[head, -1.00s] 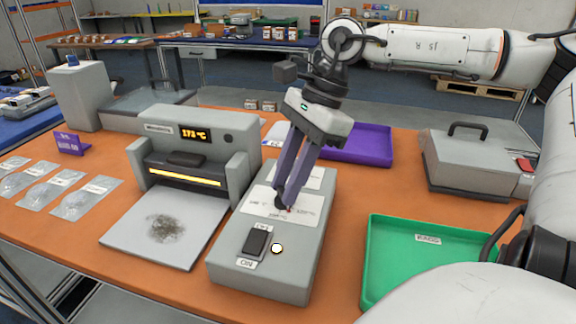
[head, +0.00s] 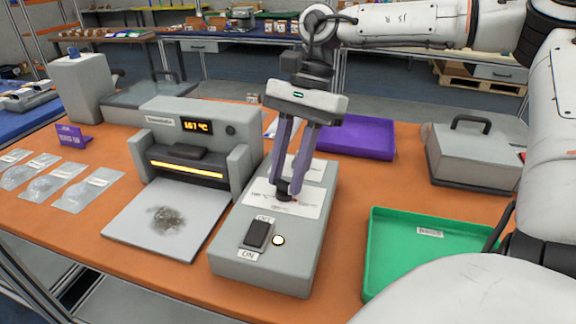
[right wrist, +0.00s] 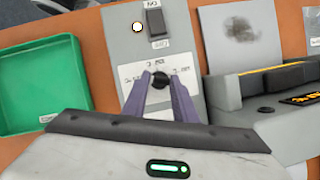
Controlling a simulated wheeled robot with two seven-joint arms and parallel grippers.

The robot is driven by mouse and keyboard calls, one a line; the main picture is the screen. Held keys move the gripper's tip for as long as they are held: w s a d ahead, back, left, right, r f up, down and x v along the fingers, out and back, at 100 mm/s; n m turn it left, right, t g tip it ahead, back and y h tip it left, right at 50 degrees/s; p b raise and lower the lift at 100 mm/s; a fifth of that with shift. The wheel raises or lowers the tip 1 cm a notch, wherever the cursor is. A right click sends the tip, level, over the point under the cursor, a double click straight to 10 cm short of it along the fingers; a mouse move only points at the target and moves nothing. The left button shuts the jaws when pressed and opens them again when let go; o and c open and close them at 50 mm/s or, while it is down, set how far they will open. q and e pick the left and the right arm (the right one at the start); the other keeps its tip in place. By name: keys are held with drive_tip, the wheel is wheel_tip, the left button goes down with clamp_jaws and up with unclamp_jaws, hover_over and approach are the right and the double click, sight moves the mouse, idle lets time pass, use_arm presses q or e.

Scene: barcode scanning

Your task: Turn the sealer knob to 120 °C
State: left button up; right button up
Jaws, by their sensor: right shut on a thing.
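The sealer (head: 190,150) is a grey machine with a lit yellow slot and a display (head: 197,127) that seems to read 167 °C. Beside it stands its grey control box (head: 262,272) with a white dial label, a black ON/OFF switch (head: 258,234) and a lit round lamp (head: 278,240). The black knob (right wrist: 159,80) sits on the label. My right gripper (head: 288,192) points down onto the box, its purple fingers shut on the knob; they also show around it in the right wrist view (right wrist: 160,84). My left gripper is not in view.
A green tray (head: 372,270) lies right of the box and a purple tray (head: 385,140) behind it. A grey case with a handle (head: 470,160) stands at the right. Clear bags (head: 80,190) lie at the left.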

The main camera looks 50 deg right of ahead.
drive_tip(key=o, duration=1)
drive_tip(key=shift+o, duration=0.2)
drive_tip(key=v, duration=1)
drive_tip(key=shift+r, duration=0.2)
drive_tip(key=shift+f, duration=0.1)
drive_tip(key=x, duration=1)
drive_tip(key=shift+f, duration=0.15)
